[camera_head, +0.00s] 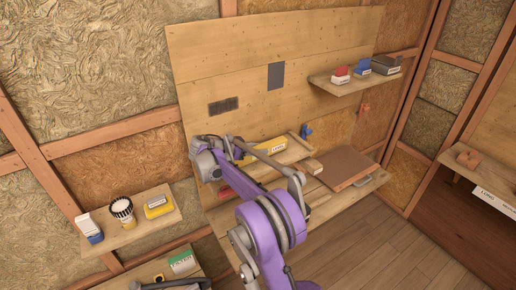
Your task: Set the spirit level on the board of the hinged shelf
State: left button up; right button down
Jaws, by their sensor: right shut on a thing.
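The spirit level (267,153) is a long yellow bar with a white label. It lies along the small wooden board of the hinged shelf (296,152) on the back panel. Whether it rests fully on the board is unclear. My right gripper (238,153) is shut on the level's left end, and my right forearm hides part of the level and board. My left gripper is out of view; only a grey piece, apparently of my left arm, shows at the bottom edge.
A workbench with a brown board (345,168) lies below. An upper right shelf (348,86) carries red, blue and grey boxes. A lower left shelf (135,229) holds a carton, a round container and a yellow item. A green-and-white box (183,262) stands lower down.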

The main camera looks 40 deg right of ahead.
jog(key=shift+c, duration=2.4)
grip_release()
jog(key=shift+r, duration=0.45)
jog(key=v, duration=1.2)
jog(key=shift+r, duration=0.1)
jog(key=shift+s+a+n, duration=0.1)
jog(key=shift+s+n, duration=0.15)
jog(key=shift+n, duration=0.05)
jog(key=s+a+f+n+t+y, duration=0.2)
jog(key=s+a+f+n+y, duration=0.2)
jog(key=s, duration=0.6)
jog(key=s+a+f+n+t+y, duration=0.2)
jog(key=s+a+f+n+y, duration=0.3)
jog(key=s+a+n, duration=0.3)
jog(key=s+a+f+n+t+y, duration=0.3)
jog(key=s+a+n, duration=0.3)
jog(key=s, duration=0.7)
jog(key=shift+s+a+f+n+y, duration=0.3)
jog(key=shift+s+a+f+y, duration=0.1)
jog(key=shift+f+y, duration=0.35)
